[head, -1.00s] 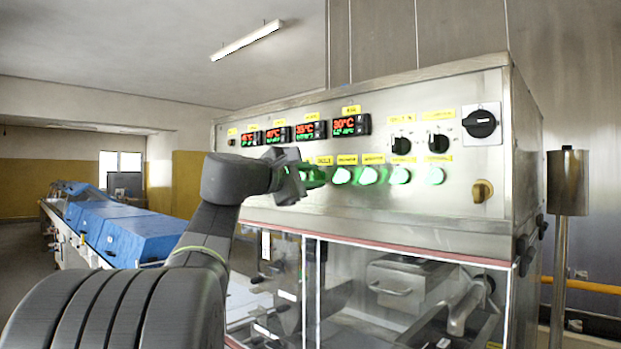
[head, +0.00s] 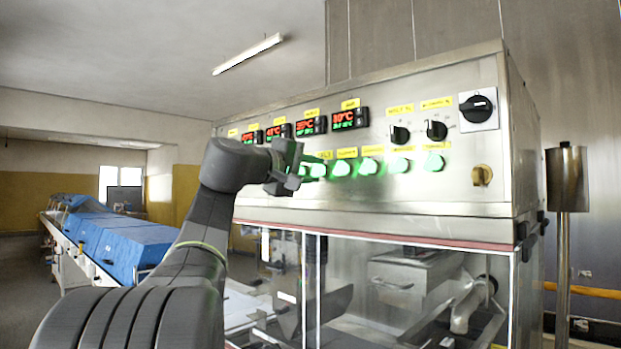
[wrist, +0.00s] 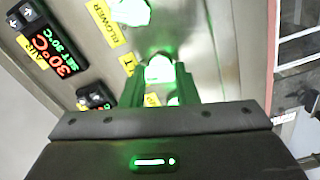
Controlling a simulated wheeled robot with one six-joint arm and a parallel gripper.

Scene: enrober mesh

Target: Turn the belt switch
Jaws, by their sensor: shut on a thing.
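The control panel bears a row of lit green switches (head: 400,165) under yellow labels. My gripper (head: 300,168) is at the left part of this row, against the panel face. In the wrist view its two fingers (wrist: 160,82) are shut on a lit green switch (wrist: 159,67), one finger on each side. The label beside this switch is partly hidden by a finger, so I cannot read it whole. Another green switch (wrist: 130,11) stands beside it, near a label reading BLOWER. My gripper hides some of the leftmost switches in the head view.
Red temperature displays (head: 349,118) sit above the switches. Two black selector knobs (head: 436,130), a large black rotary switch (head: 478,108) and a brass-coloured knob (head: 482,175) are at the right. Glass doors (head: 400,290) lie below. A blue-covered conveyor (head: 120,238) stands at the left.

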